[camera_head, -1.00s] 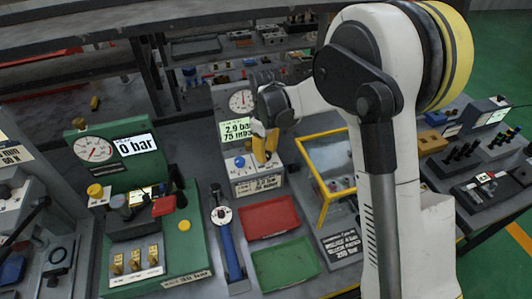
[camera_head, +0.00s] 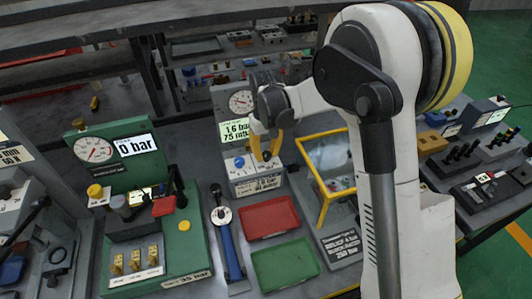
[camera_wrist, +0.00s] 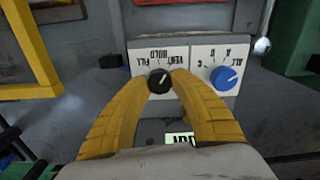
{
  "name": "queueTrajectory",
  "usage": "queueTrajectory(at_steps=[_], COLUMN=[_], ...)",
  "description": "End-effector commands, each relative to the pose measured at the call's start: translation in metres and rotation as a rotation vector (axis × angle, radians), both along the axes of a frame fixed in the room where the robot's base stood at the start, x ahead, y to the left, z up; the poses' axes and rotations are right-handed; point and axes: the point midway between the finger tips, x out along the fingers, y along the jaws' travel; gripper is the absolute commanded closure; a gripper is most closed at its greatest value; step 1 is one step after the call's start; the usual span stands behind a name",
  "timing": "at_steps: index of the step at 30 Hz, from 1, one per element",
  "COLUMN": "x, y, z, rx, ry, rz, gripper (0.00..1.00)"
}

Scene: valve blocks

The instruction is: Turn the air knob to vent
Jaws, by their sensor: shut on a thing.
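The air knob (camera_wrist: 159,82) is a small black knob with a pale pointer mark on a white plate in the wrist view. The plate (camera_wrist: 146,55) carries FILL, HOLD and VENT labels, upside down there. The pointer leans to the upper right, toward the VENT side. My gripper (camera_wrist: 160,84) has its yellow fingers shut on the knob from both sides. In the head view my gripper (camera_head: 265,157) is at the front of the grey valve block (camera_head: 235,108), and its fingers hide the knob. The block's display (camera_head: 236,131) reads about 1.6 bar.
A blue selector knob (camera_wrist: 224,78) sits beside the air knob. A yellow frame (camera_head: 328,165) stands right of the block. A red tray (camera_head: 270,218) and a green tray (camera_head: 285,265) lie in front. A green test block (camera_head: 178,265) stands at left.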

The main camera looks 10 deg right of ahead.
Motion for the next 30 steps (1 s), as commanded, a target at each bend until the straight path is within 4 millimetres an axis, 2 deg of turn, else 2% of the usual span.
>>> queueTrajectory(at_steps=[12, 30], x=[0.0004, 0.0005], y=[-0.0004, -0.0005], z=[-0.0001, -0.0001], rx=[0.000, 0.000], ry=[-0.001, -0.001], rz=[-0.220, -0.262], gripper=[1.00, 1.00])
